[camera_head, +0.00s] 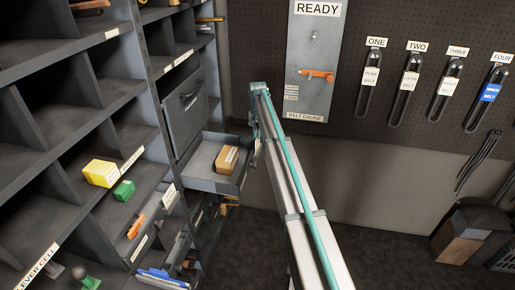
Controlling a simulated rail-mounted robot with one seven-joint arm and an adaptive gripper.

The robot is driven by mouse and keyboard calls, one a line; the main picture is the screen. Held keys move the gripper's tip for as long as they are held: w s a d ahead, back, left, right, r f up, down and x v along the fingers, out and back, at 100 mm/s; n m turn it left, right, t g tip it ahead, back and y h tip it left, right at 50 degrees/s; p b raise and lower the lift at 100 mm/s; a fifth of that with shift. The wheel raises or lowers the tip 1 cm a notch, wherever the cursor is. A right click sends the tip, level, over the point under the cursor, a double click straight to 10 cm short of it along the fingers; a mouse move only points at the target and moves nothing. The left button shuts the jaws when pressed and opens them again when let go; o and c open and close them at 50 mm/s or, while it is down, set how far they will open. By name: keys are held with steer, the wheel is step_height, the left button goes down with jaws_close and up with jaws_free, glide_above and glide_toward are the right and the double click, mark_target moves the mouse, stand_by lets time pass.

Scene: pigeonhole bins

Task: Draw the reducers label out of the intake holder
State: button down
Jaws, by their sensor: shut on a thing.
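My arm rises from the bottom of the picture, and its far end stands just right of the open drawer. My gripper (256,152) is mostly hidden behind the arm there. It is shut on a small pale piece, which looks like the reducers label (258,147), at the drawer's right side. The writing on it is too small to read. I cannot make out the intake holder or tell whether the label is still inside it. The open drawer (200,181) holds a brown box (227,159) with a white label on its front.
Pigeonhole shelves on the left hold a yellow box (100,173), a green block (124,190) and an orange item (136,226). A closed dark drawer front (187,110) is above the open drawer. The belt gauge panel (315,60) and several hanging belts are on the back wall.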

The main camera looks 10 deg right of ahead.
steer(key=shift+r+p, duration=0.6)
steer(key=shift+r, duration=1.25)
